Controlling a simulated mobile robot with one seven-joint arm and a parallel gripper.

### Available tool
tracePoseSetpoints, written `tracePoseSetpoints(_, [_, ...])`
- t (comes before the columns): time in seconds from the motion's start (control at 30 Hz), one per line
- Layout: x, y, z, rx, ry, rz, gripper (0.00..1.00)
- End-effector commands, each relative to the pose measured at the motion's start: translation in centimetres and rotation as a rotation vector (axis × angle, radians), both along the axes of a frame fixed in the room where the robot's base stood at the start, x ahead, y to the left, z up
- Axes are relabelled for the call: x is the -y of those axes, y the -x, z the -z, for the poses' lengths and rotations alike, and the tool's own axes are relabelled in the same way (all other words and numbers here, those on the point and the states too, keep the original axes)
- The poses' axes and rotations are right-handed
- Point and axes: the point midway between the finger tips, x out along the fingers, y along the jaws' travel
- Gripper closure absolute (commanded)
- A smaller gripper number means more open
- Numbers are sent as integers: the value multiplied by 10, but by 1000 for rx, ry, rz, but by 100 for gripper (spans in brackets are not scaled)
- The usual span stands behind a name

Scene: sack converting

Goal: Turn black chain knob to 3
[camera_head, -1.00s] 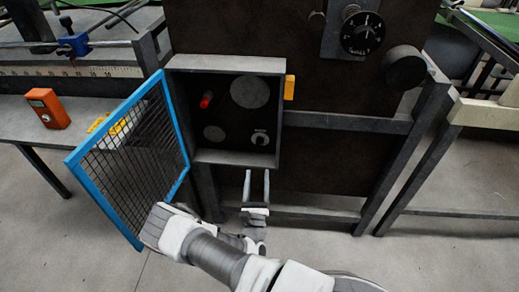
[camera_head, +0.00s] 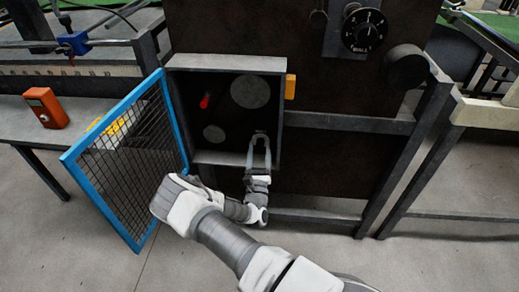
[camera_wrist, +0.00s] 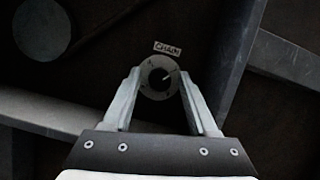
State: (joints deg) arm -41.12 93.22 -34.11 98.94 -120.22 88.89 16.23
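The black chain knob (camera_wrist: 157,79) is in the wrist view, at the middle of a pale round dial under a label that reads CHAIN (camera_wrist: 167,48). A white pointer mark on it aims to the upper right; the dial figures are too small to read. My gripper (camera_wrist: 160,76) has one finger on each side of the dial, with a gap between the fingertips. I cannot tell whether they touch the knob. In the head view my gripper (camera_head: 260,140) reaches into the lower right of the open dark box (camera_head: 225,63) and mostly hides the knob.
A blue-framed mesh door (camera_head: 125,100) hangs open at the box's left. Inside are a red part (camera_head: 204,101) and round discs (camera_head: 250,92). An orange block (camera_head: 290,87) is on the box's right side. Another black dial (camera_head: 364,31) is above right.

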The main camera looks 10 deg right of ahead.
Motion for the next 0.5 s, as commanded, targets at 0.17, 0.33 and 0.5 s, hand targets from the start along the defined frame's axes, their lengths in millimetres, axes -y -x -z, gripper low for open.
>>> tracePoseSetpoints(0.17, [0,0,0,0,0,0,76])
tracePoseSetpoints(0.33, [0,0,0,0,0,0,100])
tracePoseSetpoints(0.5, [0,1,0,1,-1,1,100])
